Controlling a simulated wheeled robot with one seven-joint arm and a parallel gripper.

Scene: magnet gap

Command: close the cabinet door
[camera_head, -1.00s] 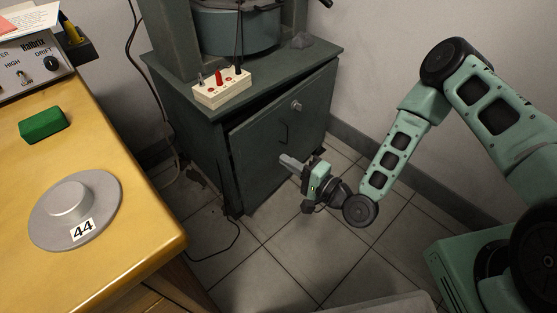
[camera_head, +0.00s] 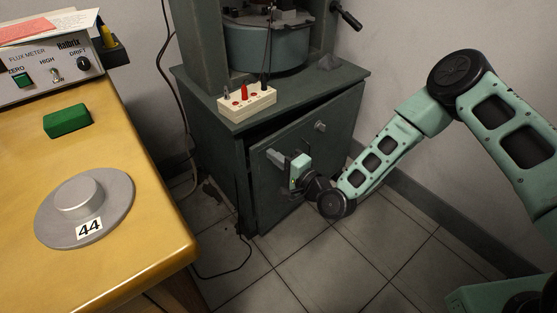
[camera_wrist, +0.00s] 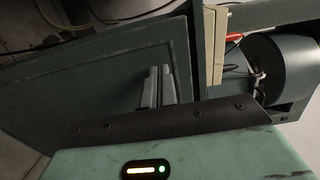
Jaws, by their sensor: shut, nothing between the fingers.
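The cabinet (camera_head: 215,150) is dark grey-green and stands against the back wall. Its door (camera_head: 325,150) is slightly ajar, with a dark gap along its top and left edges and a round knob or lock at its upper right. The door also shows in the wrist view (camera_wrist: 110,80), turned sideways. My gripper (camera_head: 274,155) is shut and empty, in front of the door's upper left part. Its fingers (camera_wrist: 156,88) appear close to the door face; I cannot tell whether they touch. The gripper hides the door's handle.
On the cabinet top are a terminal block (camera_head: 247,103) with plugs and a large round apparatus (camera_head: 268,45). A wooden desk (camera_head: 150,200) at left holds a grey disc labelled 44 (camera_head: 85,208), a green block (camera_head: 67,120) and a flux meter.

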